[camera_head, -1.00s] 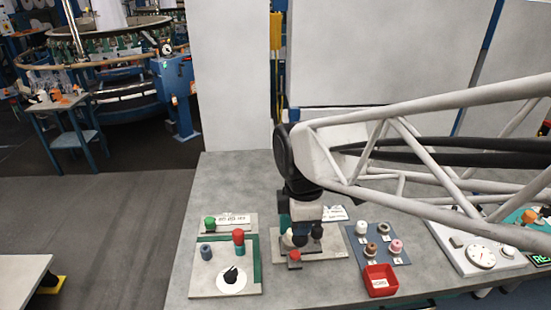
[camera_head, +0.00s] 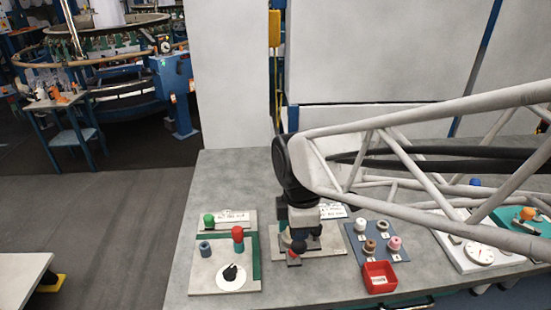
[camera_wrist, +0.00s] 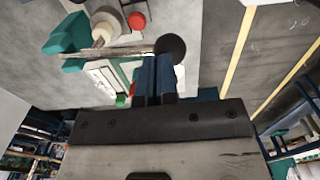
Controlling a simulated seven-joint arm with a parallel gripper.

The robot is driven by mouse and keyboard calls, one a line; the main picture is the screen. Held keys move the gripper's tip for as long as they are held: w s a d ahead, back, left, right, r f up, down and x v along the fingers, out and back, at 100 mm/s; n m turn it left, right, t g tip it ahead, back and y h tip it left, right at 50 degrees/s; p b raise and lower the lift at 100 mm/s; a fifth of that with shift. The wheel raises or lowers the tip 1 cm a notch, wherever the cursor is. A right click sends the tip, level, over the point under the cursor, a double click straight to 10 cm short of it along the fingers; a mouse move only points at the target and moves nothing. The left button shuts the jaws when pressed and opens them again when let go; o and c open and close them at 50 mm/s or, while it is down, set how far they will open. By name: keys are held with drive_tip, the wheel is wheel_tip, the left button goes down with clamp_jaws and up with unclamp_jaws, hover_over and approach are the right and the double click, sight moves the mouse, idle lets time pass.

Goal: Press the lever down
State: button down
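The lever shows in the wrist view as a silver rod (camera_wrist: 105,51) ending in a black ball knob (camera_wrist: 171,46). In the head view its dark knob (camera_head: 298,247) is at the front of the middle panel (camera_head: 333,250), just below my gripper. My gripper (camera_wrist: 158,57) points at the knob with its two blue fingers close together and nothing visible between them. The fingertips overlap the knob's edge in the wrist view; I cannot tell whether they touch it. In the head view my wrist hides much of the lever's base.
Left is a panel (camera_head: 208,280) with a green button, a red-topped cylinder and a dial. Right are a blue board (camera_head: 362,249) with several spools, a red bin (camera_head: 380,278) and a gauge panel (camera_head: 467,262).

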drive_tip(key=shift+f, duration=1.15)
drive_tip(key=shift+r, duration=3.05)
drive_tip(key=shift+d, duration=0.1)
drive_tip(key=shift+s+d+r+m, duration=0.1)
drive_tip(key=shift+r+m, duration=0.05)
drive_tip(key=shift+m, duration=0.15)
drive_tip(key=shift+s+d+r+m, duration=0.15)
drive_tip(key=shift+s+d+m, duration=0.3)
drive_tip(key=shift+m, duration=0.35)
drive_tip(key=s+d+r+m+t, duration=0.2)
drive_tip(key=s+d+m, duration=0.5)
drive_tip(key=m, duration=0.9)
drive_tip(key=shift+d+t, duration=0.3)
drive_tip(key=shift+d, duration=0.25)
